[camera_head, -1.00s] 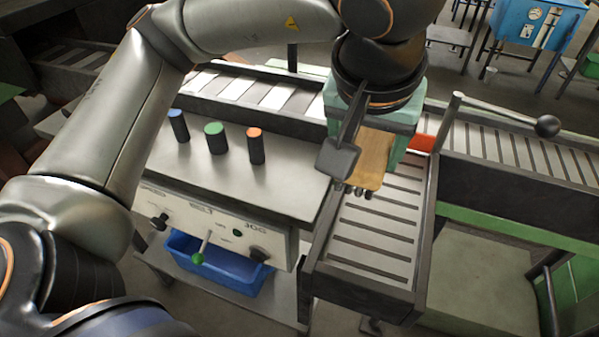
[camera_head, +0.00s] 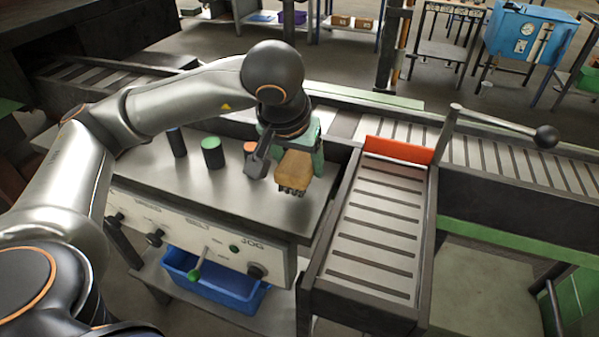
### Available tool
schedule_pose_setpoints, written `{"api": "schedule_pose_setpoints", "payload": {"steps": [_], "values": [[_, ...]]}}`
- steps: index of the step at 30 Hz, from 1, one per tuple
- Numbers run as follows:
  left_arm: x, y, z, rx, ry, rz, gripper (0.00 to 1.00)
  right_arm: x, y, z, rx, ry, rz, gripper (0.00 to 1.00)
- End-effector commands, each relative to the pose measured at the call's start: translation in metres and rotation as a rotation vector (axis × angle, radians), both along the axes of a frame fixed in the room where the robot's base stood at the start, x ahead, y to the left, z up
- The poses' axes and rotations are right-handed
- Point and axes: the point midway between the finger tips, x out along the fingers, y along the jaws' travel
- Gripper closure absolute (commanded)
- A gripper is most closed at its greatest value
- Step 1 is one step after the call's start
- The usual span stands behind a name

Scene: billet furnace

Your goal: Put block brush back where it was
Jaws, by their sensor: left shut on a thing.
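The block brush (camera_head: 294,170) has a tan wooden block with dark bristles pointing down. My left gripper (camera_head: 278,165) is shut on it and holds it over the right part of the grey metal console top (camera_head: 225,197). I cannot tell whether the bristles touch the top. The gripper's dark finger is on the left side of the block, and a teal part of the gripper shows behind it. My right gripper is not in view.
Blue-topped (camera_head: 176,142), green-topped (camera_head: 212,152) and orange-topped (camera_head: 250,148) cylinders stand left of the brush, the orange one partly hidden by my gripper. A slatted chute (camera_head: 375,233) with an orange stop (camera_head: 399,149) lies to the right. A blue bin (camera_head: 215,285) sits below the console.

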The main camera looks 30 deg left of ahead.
Motion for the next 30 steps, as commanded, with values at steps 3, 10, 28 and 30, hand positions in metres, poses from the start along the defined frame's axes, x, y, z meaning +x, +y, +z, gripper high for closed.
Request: {"api": "schedule_pose_setpoints", "payload": {"steps": [3,10,28,30], "values": [[-0.001,-0.001,-0.019,-0.001,0.004,-0.003,0.82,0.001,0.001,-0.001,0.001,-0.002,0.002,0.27],[-0.001,-0.002,-0.024,-0.001,0.001,-0.004,0.82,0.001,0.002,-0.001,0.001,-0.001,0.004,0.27],[-0.001,-0.002,-0.027,-0.001,0.002,-0.004,0.0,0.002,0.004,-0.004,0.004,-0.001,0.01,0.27],[-0.001,-0.002,-0.027,-0.001,0.002,-0.004,0.0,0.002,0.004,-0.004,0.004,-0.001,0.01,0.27]]}}
